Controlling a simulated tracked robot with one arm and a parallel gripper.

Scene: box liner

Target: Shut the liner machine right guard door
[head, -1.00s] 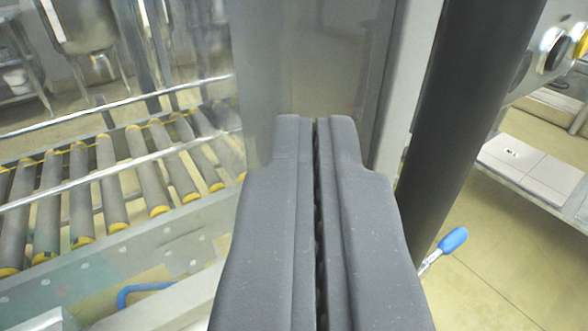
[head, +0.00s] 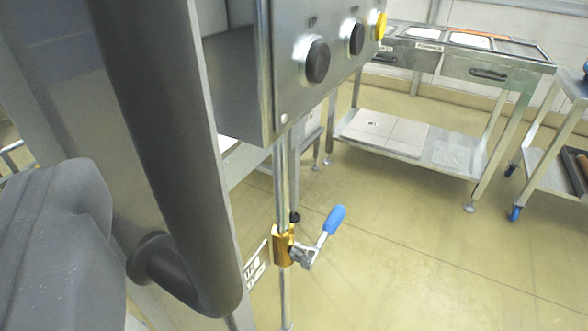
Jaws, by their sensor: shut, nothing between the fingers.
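The guard door (head: 45,70) shows as a grey, glossy panel with a metal edge at the left. A thick black bar handle (head: 165,130) runs down it and curves back to a round foot near the bottom. My dark grey gripper (head: 45,180) is at the lower left, partly cut off by the picture's edge. It is shut and empty, to the left of the handle. I cannot tell whether it touches the handle or the panel. Most of the door and its far edge are out of view.
A control box (head: 310,60) with black knobs and a yellow one hangs right of the handle. Below it is a brass valve (head: 283,245) with a blue lever (head: 334,219). Steel tables (head: 465,65) stand behind. The floor (head: 420,260) at right is clear.

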